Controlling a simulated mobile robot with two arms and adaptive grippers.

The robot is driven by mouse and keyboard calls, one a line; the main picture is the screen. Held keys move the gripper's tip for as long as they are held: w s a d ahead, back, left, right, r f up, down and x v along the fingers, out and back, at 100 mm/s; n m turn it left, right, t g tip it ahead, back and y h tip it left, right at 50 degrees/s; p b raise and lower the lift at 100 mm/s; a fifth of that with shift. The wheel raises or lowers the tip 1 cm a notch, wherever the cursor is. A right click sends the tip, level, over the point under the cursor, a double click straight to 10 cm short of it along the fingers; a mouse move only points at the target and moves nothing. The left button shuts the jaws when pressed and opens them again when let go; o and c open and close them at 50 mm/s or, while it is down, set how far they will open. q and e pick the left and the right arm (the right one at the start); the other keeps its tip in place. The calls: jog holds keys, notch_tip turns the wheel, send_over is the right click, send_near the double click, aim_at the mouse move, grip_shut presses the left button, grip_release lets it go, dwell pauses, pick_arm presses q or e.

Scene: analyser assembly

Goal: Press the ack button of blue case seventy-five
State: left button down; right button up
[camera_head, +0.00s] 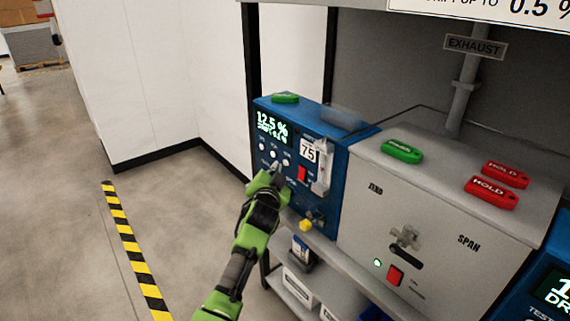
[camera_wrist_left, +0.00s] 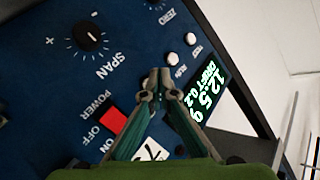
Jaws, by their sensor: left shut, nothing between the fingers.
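The blue case seventy-five (camera_head: 333,178) stands on the shelf, with a "75" tag (camera_head: 308,152) and a lit display (camera_head: 270,128) reading 12.5 %. Small white buttons (camera_head: 274,154) sit below the display. My left gripper (camera_head: 276,171) is shut and empty, in front of the panel just below these buttons. In the left wrist view its closed tips (camera_wrist_left: 155,78) point at the blue panel, close to a white button (camera_wrist_left: 172,58) near the word RUN. Whether they touch the panel I cannot tell. I cannot read an ack label; the gripper hides part of the panel.
A red power switch (camera_wrist_left: 113,121) and a black SPAN knob (camera_wrist_left: 90,38) are on the same panel. A grey unit (camera_head: 440,215) stands to the right, with green (camera_head: 402,151) and red HOLD tags (camera_head: 491,192) on top. Open floor lies left, with a striped line (camera_head: 130,245).

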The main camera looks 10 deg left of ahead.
pick_arm(q)
jog(key=shift+w, duration=0.1)
jog(key=shift+w+d, duration=0.25)
jog(key=shift+w+d+b, duration=0.25)
jog(key=shift+w+b, duration=0.05)
jog(key=shift+b, duration=0.3)
dwell(0.6)
jog(key=shift+r, duration=0.1)
jog(key=shift+s+a+p, duration=0.5)
jog(key=shift+s+p, duration=0.15)
jog(key=shift+p, duration=0.2)
